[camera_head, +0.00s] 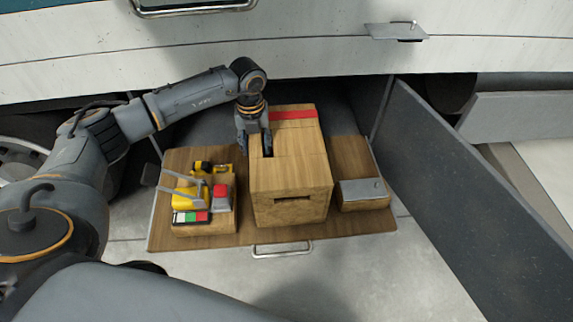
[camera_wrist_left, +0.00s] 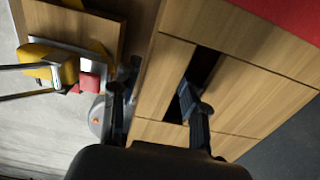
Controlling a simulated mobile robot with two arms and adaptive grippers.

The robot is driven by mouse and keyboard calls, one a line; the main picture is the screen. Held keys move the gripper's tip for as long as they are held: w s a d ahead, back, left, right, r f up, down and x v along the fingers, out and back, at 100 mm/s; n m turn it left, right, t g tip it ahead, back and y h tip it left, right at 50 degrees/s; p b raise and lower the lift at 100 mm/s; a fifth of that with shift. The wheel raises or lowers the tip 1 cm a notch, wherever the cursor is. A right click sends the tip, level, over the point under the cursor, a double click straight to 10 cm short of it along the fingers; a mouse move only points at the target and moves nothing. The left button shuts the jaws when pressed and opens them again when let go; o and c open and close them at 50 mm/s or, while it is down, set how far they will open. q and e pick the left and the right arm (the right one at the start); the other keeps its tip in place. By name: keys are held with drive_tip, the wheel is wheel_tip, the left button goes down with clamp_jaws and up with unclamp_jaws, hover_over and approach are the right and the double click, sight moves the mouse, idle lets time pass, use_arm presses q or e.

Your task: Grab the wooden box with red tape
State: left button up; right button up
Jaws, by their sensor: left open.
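The wooden box (camera_head: 292,180) stands in the middle of the wooden drawer board, with a strip of red tape (camera_head: 293,115) across its far top end. A dark slot (camera_head: 267,154) is in its top at the left, and another slot is in its front face. My left gripper (camera_head: 254,150) is over the box's left edge. In the left wrist view the open gripper (camera_wrist_left: 155,95) has one finger at the dark slot (camera_wrist_left: 207,66) and the other outside the box's left side. I cannot tell whether the fingers touch the wood. My right gripper is not in view.
Left of the box is an open wooden tray (camera_head: 205,226) with yellow tools and a red item. Right of it is a small block with a grey metal lid (camera_head: 362,189). A grey door panel (camera_head: 470,190) stands open at the right. The truck's side (camera_head: 300,50) is close above and behind.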

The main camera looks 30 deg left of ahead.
use_arm(q)
drive_tip(key=shift+c, duration=0.2)
clamp_jaws()
drive_tip(key=shift+w+r, duration=0.25)
drive_tip(key=shift+r, duration=0.1)
